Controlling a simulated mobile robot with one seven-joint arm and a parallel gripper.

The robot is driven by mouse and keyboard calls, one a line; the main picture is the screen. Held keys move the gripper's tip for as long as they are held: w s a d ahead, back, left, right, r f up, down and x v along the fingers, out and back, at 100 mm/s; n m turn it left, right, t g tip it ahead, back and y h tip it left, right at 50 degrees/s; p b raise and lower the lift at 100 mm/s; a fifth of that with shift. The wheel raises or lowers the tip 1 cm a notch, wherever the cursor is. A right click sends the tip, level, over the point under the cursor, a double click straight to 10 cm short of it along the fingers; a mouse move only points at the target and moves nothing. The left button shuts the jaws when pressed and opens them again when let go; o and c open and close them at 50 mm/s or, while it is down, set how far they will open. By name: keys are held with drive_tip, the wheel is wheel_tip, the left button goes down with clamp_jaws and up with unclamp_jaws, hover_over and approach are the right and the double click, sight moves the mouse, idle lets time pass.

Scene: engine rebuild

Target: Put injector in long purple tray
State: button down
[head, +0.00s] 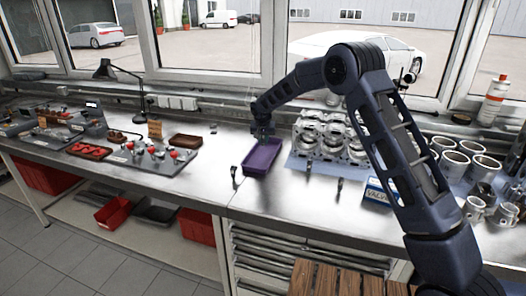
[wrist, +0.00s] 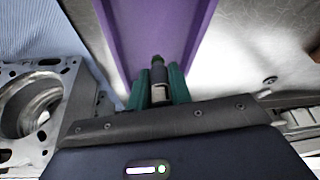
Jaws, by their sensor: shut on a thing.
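The long purple tray (head: 262,158) lies on the metal bench, left of the engine block, and looks empty in the head view. In the wrist view the tray (wrist: 192,25) stretches away beyond the fingers. My gripper (head: 262,134) is over the tray's far end. In the wrist view my gripper's green fingers (wrist: 161,88) are shut on a small dark injector (wrist: 158,72) with a pale band. The injector's lower part is hidden by the gripper body. The gap between injector and tray floor cannot be told.
An engine block (head: 325,138) stands on a blue mat right of the tray; its bore (wrist: 32,105) is close beside my gripper. Small dark upright parts stand at the tray's left (head: 234,172) and in front of the block (head: 339,187). A brown tray (head: 186,141) lies farther left.

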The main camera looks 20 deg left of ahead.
sight(263, 155)
drive_tip(key=shift+f, duration=3)
drive_tip(key=shift+f, duration=0.15)
drive_tip(key=c, duration=1.3)
unclamp_jaws()
drive_tip(key=v, duration=1.2)
drive_tip(key=shift+s, duration=0.1)
